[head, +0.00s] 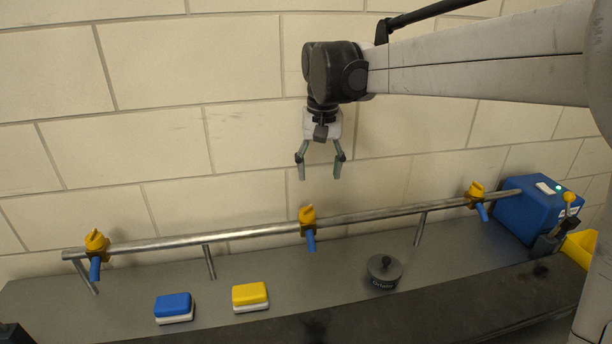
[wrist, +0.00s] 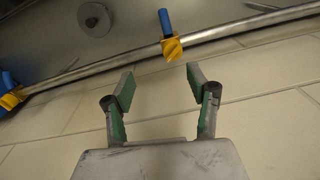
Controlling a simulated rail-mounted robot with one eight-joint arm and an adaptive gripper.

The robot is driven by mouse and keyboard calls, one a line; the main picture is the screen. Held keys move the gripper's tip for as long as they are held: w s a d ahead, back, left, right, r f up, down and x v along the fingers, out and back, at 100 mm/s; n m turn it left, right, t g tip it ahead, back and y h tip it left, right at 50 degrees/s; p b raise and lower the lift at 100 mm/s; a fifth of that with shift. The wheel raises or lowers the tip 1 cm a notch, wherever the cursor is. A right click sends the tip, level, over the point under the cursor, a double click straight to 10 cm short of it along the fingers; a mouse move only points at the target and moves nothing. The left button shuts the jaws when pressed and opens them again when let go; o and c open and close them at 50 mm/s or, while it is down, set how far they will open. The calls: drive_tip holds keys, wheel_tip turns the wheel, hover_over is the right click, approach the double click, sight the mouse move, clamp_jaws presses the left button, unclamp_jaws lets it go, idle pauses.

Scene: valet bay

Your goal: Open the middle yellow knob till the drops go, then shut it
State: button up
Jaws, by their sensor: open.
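The middle yellow knob (head: 307,214) sits on a metal pipe rail (head: 250,233), with a blue spout (head: 311,240) pointing down below it. In the wrist view the same knob (wrist: 172,48) shows just beyond the fingertips, with its blue spout (wrist: 165,21) above it in the picture. My gripper (head: 320,175) is open and empty, pointing down, above and slightly right of the knob and apart from it. Both fingers show in the wrist view (wrist: 160,75). I see no drops at the middle spout; any would be too small to tell.
Two more yellow knobs (head: 96,242) (head: 475,191) stand at the rail's ends. A blue-and-white block (head: 174,307), a yellow-and-white block (head: 250,296) and a round dark lidded pot (head: 384,271) rest on the grey counter (head: 130,285). A blue box (head: 530,210) with a green light stands at the right.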

sight(307, 208)
drive_tip(key=shift+g, duration=0.4)
drive_tip(key=a+f, duration=0.1)
drive_tip(key=f, duration=0.3)
drive_tip(key=w+a+f+p, duration=0.1)
drive_tip(key=f, duration=0.4)
drive_tip(key=w+f+p, duration=0.1)
drive_tip(key=f, duration=0.3)
drive_tip(key=shift+w+a+f, duration=0.25)
drive_tip(key=shift+a+f, duration=0.1)
drive_tip(key=shift+a, duration=0.05)
drive_tip(key=shift+c, duration=0.4)
drive_tip(key=c, duration=1.1)
drive_tip(key=shift+o, duration=0.2)
drive_tip(key=shift+f+m+b, duration=0.1)
drive_tip(key=shift+m+b, duration=0.5)
drive_tip(key=shift+b, duration=0.1)
drive_tip(key=shift+m, duration=0.4)
